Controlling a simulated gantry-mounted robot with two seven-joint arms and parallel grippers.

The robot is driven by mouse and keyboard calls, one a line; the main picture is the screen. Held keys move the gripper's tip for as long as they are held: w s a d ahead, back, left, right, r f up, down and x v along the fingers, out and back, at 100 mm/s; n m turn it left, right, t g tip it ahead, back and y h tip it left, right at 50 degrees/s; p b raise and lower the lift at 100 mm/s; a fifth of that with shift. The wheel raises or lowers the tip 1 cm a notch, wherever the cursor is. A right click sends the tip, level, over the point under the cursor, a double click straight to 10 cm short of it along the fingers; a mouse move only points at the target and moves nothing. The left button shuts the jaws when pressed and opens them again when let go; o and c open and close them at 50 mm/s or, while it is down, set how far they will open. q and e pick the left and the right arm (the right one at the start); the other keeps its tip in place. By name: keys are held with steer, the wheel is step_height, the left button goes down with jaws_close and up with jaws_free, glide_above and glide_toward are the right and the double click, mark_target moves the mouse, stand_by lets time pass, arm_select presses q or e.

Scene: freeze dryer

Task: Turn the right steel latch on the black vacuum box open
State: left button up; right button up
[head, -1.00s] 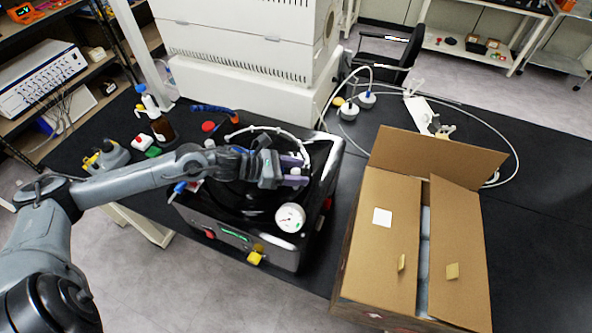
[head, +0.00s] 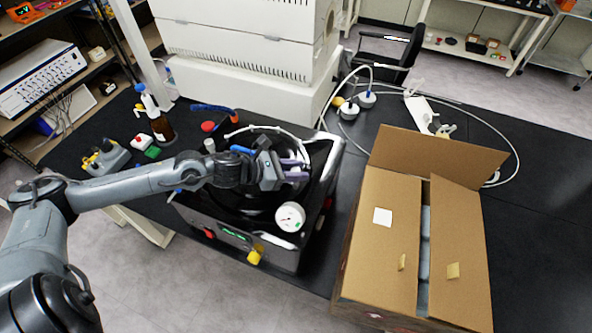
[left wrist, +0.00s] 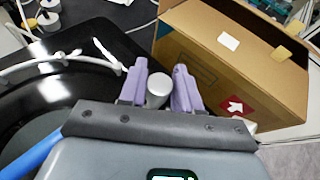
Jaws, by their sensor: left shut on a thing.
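In the left wrist view, a short steel cylinder, the right latch (left wrist: 158,90), sits between the two purple fingers of my left gripper (left wrist: 162,82). They are shut on it. The fingers and wrist hide most of the latch in the head view. My right gripper is in neither view.
An open cardboard box (head: 390,240) stands close to the right of the vacuum box. A white hose (head: 265,128) arches over the lid's back. A white machine (head: 245,80) stands behind.

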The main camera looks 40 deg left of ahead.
arm_select(q)
steer(key=shift+d+f+n+t+y+b, duration=0.1)
steer(key=shift+n+t+y+b, duration=0.45)
steer(key=shift+n+y, duration=0.25)
steer(key=n+t+y+b, duration=0.1)
steer(key=n+y+b, duration=0.4)
steer(key=y+b, duration=0.1)
steer(key=shift+n+y+b, duration=0.3)
steer(key=shift+n+b, duration=0.1)
steer(key=shift+b, duration=0.2)
steer(key=shift+n+y+b, duration=0.9)
steer(key=shift+y+b, duration=0.2)
steer(key=shift+y, duration=0.1)
steer(key=o, duration=1)
steer(key=shift+c, duration=0.2)
steer(key=shift+r, duration=0.2)
